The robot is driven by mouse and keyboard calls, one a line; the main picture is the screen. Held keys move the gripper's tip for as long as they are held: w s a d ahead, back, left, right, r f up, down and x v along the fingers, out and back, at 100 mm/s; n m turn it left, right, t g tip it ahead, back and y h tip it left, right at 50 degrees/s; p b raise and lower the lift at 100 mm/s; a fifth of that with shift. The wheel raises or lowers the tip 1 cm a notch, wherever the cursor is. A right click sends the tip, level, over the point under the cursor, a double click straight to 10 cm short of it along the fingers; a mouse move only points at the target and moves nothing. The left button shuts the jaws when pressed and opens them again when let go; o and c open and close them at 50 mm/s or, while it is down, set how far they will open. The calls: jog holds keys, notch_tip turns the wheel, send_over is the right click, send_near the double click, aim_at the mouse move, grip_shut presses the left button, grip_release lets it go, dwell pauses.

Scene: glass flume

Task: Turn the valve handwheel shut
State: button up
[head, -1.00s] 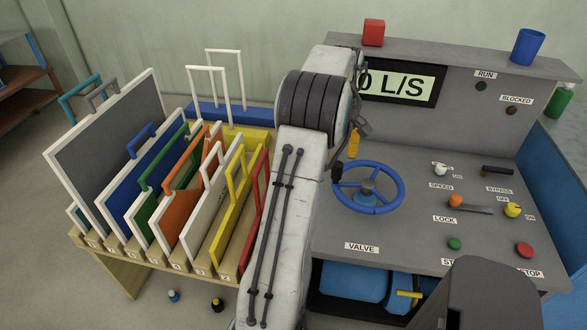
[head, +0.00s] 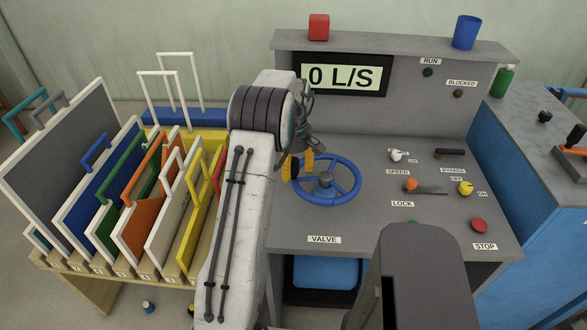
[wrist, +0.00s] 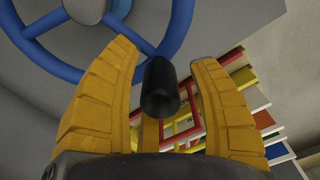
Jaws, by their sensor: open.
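The blue valve handwheel (head: 346,195) lies on the grey console above the VALVE label (head: 324,239). Its grey-and-blue hub (head: 325,182) is in the middle. A black handle knob (wrist: 159,88) stands at the wheel's rim, on its far left side in the head view. My gripper (head: 298,166) is over that side of the wheel, its yellow fingers spread. In the wrist view my gripper (wrist: 166,85) is open, with the knob between its fingers and gaps on both sides. My arm hides part of the console's left side in the head view.
A display (head: 343,76) reads 0 L/S. Right of the wheel are an orange lever (head: 410,184), a yellow knob (head: 466,188) and a red STOP button (head: 479,225). A rack (head: 60,262) of coloured framed panels stands close on the left.

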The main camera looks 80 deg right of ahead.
jog(key=shift+f, duration=0.35)
jog(key=shift+c, duration=0.2)
grip_shut()
